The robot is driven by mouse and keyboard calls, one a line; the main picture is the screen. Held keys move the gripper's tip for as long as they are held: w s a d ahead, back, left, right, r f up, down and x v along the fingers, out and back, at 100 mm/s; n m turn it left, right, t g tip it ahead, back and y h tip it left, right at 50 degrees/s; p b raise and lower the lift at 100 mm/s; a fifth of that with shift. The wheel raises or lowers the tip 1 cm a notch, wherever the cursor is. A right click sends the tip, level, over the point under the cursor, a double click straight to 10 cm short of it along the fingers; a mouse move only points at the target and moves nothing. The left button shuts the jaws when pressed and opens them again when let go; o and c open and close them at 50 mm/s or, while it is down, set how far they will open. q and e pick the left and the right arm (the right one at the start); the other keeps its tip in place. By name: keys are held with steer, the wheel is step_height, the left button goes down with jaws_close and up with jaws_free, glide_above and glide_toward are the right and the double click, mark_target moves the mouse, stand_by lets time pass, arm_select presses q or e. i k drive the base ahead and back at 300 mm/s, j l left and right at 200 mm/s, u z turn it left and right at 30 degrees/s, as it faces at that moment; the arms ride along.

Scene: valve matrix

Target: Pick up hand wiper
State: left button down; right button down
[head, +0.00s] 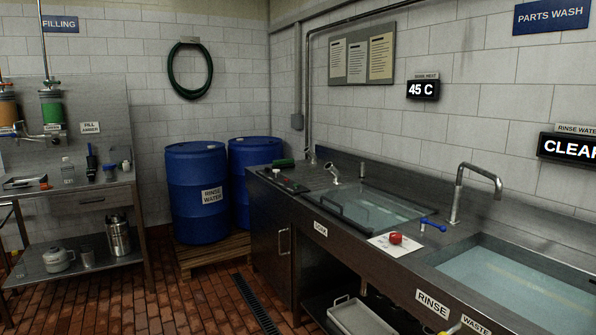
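I cannot pick out a hand wiper for certain. A small blue-handled object (433,225) lies or stands on the steel counter between the two sinks; its exact kind is unclear. A dark green object (283,163) lies at the far left end of the counter and is too small to identify. A red round object (395,238) sits on a white sheet (382,246) at the counter's front edge. Neither of my grippers is in view.
Blue drums (197,170) stand on a pallet (215,250). A steel filling bench (90,197) is at left. The brick floor (190,305) between is mostly clear.

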mark_target(284, 163)
steer(key=i+j+u, duration=0.35)
steer(key=i, duration=0.5)
steer(key=i+u, duration=0.4)
steer(key=i, duration=0.45)
steer(key=i+z, duration=0.15)
steer(key=i, duration=0.35)
steer(key=i+j+z, duration=0.15)
steer(key=i, duration=0.4)
steer(key=i+j+z, duration=0.15)
steer(key=i, duration=0.35)
steer(key=i+j+z, duration=0.15)
steer(key=i, duration=0.35)
steer(key=j, duration=0.1)
